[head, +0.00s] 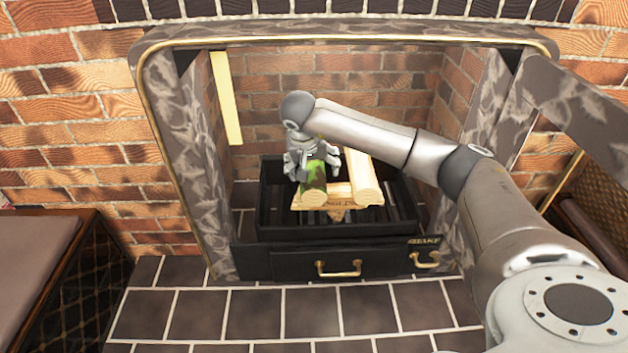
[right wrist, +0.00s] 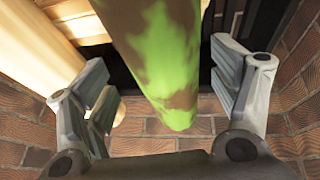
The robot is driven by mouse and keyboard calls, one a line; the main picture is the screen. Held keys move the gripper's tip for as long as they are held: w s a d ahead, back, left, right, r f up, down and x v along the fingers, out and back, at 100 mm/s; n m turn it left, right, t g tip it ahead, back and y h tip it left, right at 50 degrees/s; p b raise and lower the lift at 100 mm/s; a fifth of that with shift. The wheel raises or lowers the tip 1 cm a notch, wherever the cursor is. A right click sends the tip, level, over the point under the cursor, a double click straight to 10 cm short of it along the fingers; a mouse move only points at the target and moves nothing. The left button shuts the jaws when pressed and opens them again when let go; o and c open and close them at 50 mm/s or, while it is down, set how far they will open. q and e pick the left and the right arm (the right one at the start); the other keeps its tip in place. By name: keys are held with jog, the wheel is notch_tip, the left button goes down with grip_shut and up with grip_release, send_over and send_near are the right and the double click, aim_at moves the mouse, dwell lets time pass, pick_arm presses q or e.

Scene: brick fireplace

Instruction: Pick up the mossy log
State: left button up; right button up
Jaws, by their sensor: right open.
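The mossy log (head: 314,182) is brown with bright green patches and lies in the grate inside the fireplace. It also shows in the right wrist view (right wrist: 165,60), running between the fingers from the top down to its rounded end. My right gripper (head: 312,168) is over the log's far part, with fingers on both sides of it. In the right wrist view the right gripper (right wrist: 162,82) is open, with visible gaps between log and fingers. My left gripper is out of view.
A pale log (head: 363,178) lies close on the right of the mossy log. Both rest over wood pieces (head: 337,196) in the black grate (head: 265,215). The stone surround (head: 185,150) and brick back wall (head: 265,90) enclose the space. A drawer with brass handles (head: 340,263) is in front.

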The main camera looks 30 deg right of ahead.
jog(key=shift+b+x, duration=0.3)
jog(key=shift+x, duration=0.6)
jog(key=shift+r, duration=0.1)
jog(key=c, duration=1.3)
jog(key=shift+c, duration=1.1)
jog(key=shift+r, duration=0.15)
